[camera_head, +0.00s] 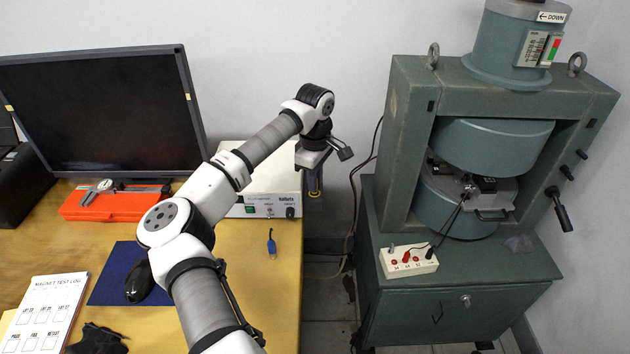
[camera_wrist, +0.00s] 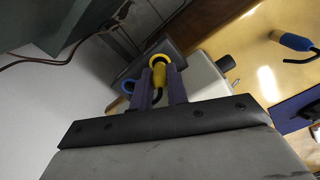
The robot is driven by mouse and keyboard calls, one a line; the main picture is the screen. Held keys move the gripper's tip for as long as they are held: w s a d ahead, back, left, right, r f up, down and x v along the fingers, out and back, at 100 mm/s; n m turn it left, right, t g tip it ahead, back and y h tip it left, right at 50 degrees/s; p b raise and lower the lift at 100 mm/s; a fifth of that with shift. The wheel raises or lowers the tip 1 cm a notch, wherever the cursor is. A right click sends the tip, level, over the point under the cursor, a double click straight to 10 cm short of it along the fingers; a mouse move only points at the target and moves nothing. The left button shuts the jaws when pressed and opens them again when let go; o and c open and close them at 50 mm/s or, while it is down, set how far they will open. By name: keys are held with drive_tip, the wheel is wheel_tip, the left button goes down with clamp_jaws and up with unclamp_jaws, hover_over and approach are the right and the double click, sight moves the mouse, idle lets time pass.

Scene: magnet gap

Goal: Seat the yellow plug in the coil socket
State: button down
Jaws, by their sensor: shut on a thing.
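The yellow plug (camera_wrist: 158,75) is held between the two purple fingers of my gripper (camera_wrist: 160,68) in the wrist view.
A blue plug (camera_head: 272,243) lies on the wooden desk (camera_head: 240,310); it also shows in the wrist view (camera_wrist: 293,41). A white terminal box (camera_head: 408,262) with leads stands on the green cabinet (camera_head: 455,290). A dark cable (camera_head: 355,190) hangs between desk and cabinet.

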drive_tip(key=shift+f, duration=0.7)
drive_tip(key=shift+f, duration=0.15)
drive_tip(key=c, duration=1.4)
unclamp_jaws()
wheel_tip(320, 180, up, 12)
drive_tip(key=shift+r+b, duration=0.1)
drive_tip(key=shift+b, duration=0.6)
drive_tip(key=shift+r, duration=0.15)
